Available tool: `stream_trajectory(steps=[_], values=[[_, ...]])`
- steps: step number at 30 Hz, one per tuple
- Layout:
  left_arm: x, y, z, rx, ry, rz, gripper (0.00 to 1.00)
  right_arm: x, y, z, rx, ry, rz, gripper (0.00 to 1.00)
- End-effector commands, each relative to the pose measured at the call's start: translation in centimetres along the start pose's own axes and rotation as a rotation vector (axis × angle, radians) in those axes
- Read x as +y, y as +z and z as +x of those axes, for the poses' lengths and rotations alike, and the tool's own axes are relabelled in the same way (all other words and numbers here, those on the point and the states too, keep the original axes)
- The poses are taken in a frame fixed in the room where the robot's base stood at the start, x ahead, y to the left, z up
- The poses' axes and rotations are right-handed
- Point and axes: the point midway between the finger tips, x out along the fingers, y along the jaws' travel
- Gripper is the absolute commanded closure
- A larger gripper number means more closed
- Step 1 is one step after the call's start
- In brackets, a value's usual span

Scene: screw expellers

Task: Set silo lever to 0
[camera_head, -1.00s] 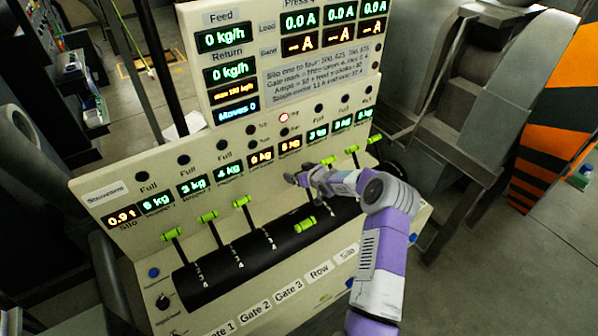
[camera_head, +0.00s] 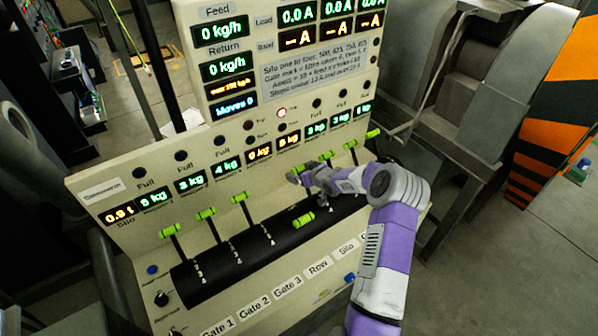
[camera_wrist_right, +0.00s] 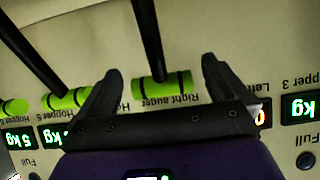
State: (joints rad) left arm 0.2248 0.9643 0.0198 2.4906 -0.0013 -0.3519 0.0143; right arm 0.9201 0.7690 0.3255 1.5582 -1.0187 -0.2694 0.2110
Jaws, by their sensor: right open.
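The control panel (camera_head: 110,165) has a row of levers with green grips over a black curved cover, with labels below, among them Silo (camera_head: 346,248). My right gripper (camera_head: 295,177) is at the upper middle of this row, reaching in from the right. In the right wrist view its open fingers (camera_wrist_right: 158,85) stand on either side of a green lever grip (camera_wrist_right: 163,90), near the label "Right auger". Contact cannot be told. This looks like the Silo lever, but my arm hides its shaft in the head view. My left gripper is not in view.
Three raised lever grips (camera_head: 206,213) stand to the left, and one lowered grip (camera_head: 304,220) lies just below my right gripper. More grips (camera_head: 350,145) stand close on the right. Lit displays (camera_head: 225,166) are directly behind. Grey machinery (camera_head: 470,100) stands right of the panel.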

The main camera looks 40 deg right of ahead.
Motion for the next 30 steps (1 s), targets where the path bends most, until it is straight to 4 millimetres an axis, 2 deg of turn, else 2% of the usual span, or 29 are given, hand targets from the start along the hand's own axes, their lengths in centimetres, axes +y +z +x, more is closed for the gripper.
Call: stream_trajectory(steps=[6, 10, 30], values=[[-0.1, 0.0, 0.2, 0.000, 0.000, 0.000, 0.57, 0.1, 0.2, -3.2, -0.004, 0.001, 0.000, 0.00], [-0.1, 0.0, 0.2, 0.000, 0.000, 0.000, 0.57, 0.0, 0.3, -4.2, -0.005, 0.000, 0.001, 0.00], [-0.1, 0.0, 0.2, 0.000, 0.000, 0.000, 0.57, 0.0, 0.3, -4.4, -0.005, -0.001, 0.002, 0.00]])
